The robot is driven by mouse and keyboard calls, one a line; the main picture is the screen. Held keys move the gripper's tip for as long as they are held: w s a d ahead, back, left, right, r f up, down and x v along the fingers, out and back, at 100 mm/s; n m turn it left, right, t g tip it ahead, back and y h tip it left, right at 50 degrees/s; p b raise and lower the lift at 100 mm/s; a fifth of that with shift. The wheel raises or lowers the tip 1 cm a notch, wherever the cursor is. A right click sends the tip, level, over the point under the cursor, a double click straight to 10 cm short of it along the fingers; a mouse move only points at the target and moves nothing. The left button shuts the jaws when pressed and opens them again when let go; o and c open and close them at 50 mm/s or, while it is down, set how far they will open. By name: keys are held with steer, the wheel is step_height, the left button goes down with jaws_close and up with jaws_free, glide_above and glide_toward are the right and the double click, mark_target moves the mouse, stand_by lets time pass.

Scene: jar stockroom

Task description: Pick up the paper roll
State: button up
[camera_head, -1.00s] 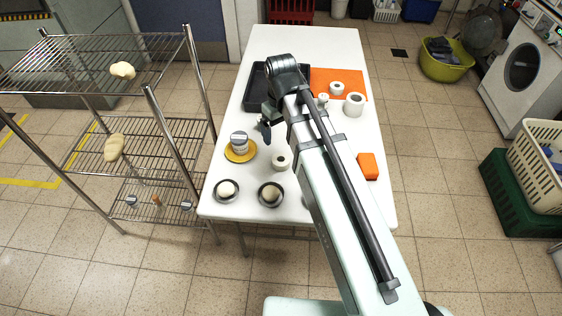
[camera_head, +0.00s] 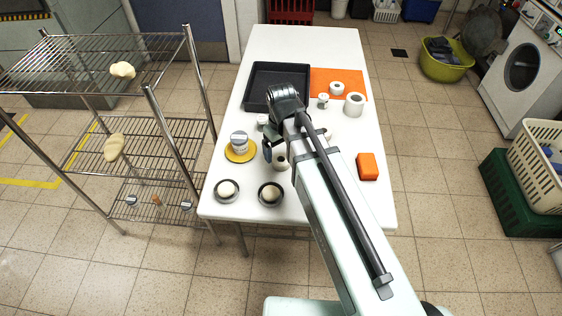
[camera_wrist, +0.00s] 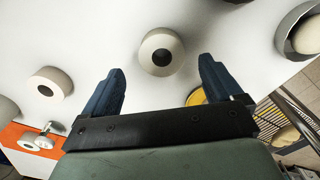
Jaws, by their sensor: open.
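A white paper roll (camera_head: 281,164) with a dark centre hole stands upright near the front left of the white table. In the wrist view this roll (camera_wrist: 149,64) sits between and just beyond my two fingertips, with a gap on each side. My gripper (camera_head: 273,151) is open and empty, above and close to the roll; its fingers also show in the wrist view (camera_wrist: 161,68). More white rolls stand on the table: a wide one (camera_head: 354,108) and a smaller one (camera_head: 337,89) at the back right, and one partly hidden behind my arm (camera_head: 328,134).
A jar (camera_head: 239,145) stands on a yellow plate (camera_head: 240,157) left of the roll. Two dark bowls (camera_head: 219,197) (camera_head: 261,201) with pale buns are in front. A black tray (camera_head: 262,80), orange mat (camera_head: 325,75) and orange block (camera_head: 367,166) occupy other areas. The far table end is clear.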

mark_target(281, 159)
steer(key=shift+s+f, duration=0.15)
steer(key=shift+f, duration=1)
steer(key=shift+s+f, duration=0.1)
steer(key=shift+f, duration=1)
steer(key=c, duration=1.1)
